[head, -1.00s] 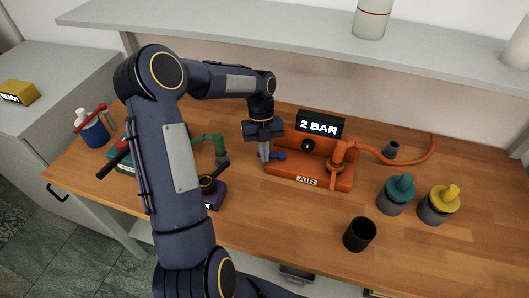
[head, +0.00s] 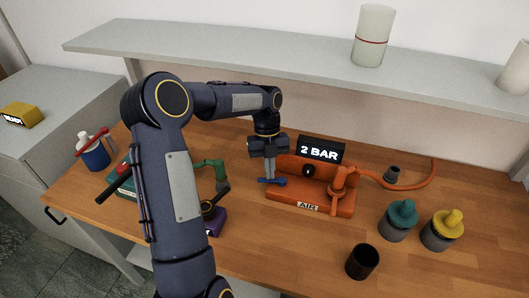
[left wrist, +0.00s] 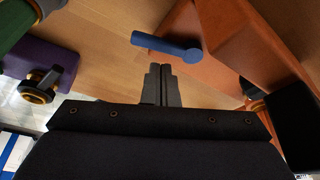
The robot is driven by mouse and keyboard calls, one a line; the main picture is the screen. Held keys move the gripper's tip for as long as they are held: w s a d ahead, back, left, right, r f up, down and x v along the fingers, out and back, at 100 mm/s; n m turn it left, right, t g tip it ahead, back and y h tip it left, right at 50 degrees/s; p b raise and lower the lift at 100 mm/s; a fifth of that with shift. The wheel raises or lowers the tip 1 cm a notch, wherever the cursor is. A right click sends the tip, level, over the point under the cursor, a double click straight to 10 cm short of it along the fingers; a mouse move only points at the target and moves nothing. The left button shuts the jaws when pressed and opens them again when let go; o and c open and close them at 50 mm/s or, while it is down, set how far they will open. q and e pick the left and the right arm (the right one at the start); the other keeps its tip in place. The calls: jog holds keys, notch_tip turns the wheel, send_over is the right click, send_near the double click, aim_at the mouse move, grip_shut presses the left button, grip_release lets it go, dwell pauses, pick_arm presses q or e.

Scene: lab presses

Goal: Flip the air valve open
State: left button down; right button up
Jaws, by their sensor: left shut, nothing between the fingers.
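The air valve is a blue lever (head: 279,182) at the left end of the orange AIR base (head: 312,196). In the left wrist view the lever (left wrist: 160,43) has its round pivot end at the orange base (left wrist: 235,50) and its arm pointing left, out over the wood. My left gripper (head: 270,176) points down beside the lever and is shut and empty. In the left wrist view its closed fingertips (left wrist: 161,68) lie close to the lever's arm; I cannot tell whether they touch. My right gripper is not in view.
A black "2 BAR" display (head: 320,150) stands behind the base. An orange hose (head: 425,178) runs right. A teal-topped jar (head: 400,220), a yellow-topped jar (head: 442,230) and a black cup (head: 362,262) stand at right. A purple unit (head: 216,221) is at left. A shelf (head: 290,55) hangs above.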

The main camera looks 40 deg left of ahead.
pick_arm(q)
jog(key=w+a+b, duration=0.1)
jog(key=w+a, duration=0.7)
jog(key=shift+w+a, duration=0.2)
jog(key=shift+a, duration=0.1)
jog(key=shift+r, duration=0.1)
jog(key=shift+d, duration=0.1)
